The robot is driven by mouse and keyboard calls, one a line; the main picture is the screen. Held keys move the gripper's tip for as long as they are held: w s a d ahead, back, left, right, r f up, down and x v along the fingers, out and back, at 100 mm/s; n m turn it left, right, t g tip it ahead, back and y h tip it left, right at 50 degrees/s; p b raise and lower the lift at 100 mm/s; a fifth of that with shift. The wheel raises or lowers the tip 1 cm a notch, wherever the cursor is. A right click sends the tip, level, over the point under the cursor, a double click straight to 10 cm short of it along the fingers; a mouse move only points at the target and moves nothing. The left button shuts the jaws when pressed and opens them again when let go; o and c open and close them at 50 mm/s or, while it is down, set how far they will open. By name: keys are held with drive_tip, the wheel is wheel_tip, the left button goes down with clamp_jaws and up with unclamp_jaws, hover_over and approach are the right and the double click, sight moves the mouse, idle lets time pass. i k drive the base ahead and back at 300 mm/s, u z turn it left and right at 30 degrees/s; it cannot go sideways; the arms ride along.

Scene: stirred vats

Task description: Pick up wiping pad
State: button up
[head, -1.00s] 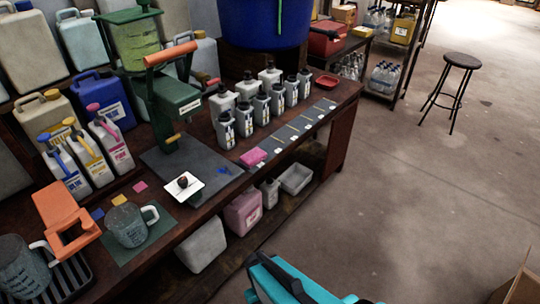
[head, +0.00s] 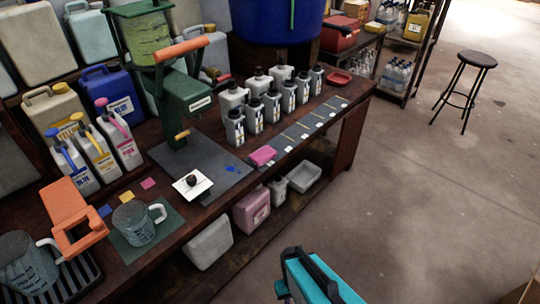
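A small pink block-like pad (head: 262,156), which looks like the wiping pad, lies on the wooden bench (head: 345,115). It is near the front edge, at the near end of a dark strip with marked slots. It is unobstructed, with nothing on top of it. A teal and black part of my arm shows at the bottom of the head view, low and in front of the bench, well apart from the pad. No gripper fingertips can be made out.
Grey bottles (head: 256,115) stand behind the pad. A white card (head: 193,184) with a dark knob lies to its left, by a green press (head: 180,105). A mug (head: 136,222) stands further left. A lower shelf holds a pink container (head: 251,208). Open floor lies right; a stool (head: 465,90) stands there.

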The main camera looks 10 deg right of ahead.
sight(263, 155)
drive_tip(key=z, duration=0.1)
drive_tip(key=k, duration=1.35)
drive_tip(key=u, duration=1.35)
drive_tip(key=i, duration=1)
drive_tip(key=z, duration=0.05)
